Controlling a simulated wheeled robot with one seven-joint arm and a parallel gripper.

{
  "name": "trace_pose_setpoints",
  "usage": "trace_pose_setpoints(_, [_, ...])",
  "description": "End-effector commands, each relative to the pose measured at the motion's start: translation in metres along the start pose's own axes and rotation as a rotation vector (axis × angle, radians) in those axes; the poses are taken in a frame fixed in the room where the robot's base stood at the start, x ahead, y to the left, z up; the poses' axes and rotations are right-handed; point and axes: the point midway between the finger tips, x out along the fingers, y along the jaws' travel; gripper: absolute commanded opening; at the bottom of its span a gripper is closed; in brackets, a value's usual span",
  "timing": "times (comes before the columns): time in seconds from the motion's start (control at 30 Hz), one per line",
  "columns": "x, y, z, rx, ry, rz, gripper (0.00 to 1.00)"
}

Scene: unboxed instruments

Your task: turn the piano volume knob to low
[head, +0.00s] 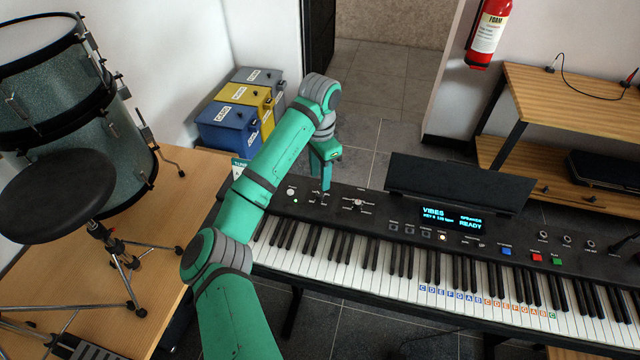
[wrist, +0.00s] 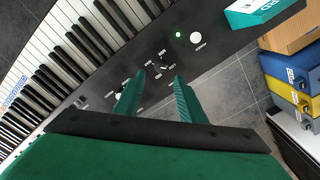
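The keyboard piano (head: 400,285) stands across the middle of the head view, its dark panel behind the keys. A small dark knob (wrist: 163,59) with tiny labels around it sits on the panel in the wrist view. A second, pale-topped knob (head: 358,202) is to its right in the head view; it is partly behind a finger in the wrist view (wrist: 120,95). The labels are too small to read, so I cannot tell which is volume. My gripper (head: 325,188) points down over the panel's left part. In the wrist view its fingers (wrist: 159,76) are apart and empty, the dark knob just beyond their tips.
A round white button (head: 290,192) and green light are near the panel's left end. A teal-and-white box (wrist: 262,10) is close by. The music stand (head: 458,186) rises right of the gripper. Battery boxes (head: 229,128) stand behind, the drum stool (head: 57,190) left.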

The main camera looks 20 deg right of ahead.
Motion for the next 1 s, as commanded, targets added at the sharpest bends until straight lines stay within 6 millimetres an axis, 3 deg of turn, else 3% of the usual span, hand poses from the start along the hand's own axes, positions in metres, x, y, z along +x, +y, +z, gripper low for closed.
trace_pose_setpoints(0.13, [-0.023, -0.001, 0.0, 0.0, 0.0, -0.003, 0.37])
trace_pose_setpoints(0.33, [-0.039, 0.0, 0.0, -0.001, 0.0, -0.001, 0.37])
trace_pose_setpoints(1.0, [-0.042, 0.0, -0.001, 0.0, 0.001, 0.0, 0.37])
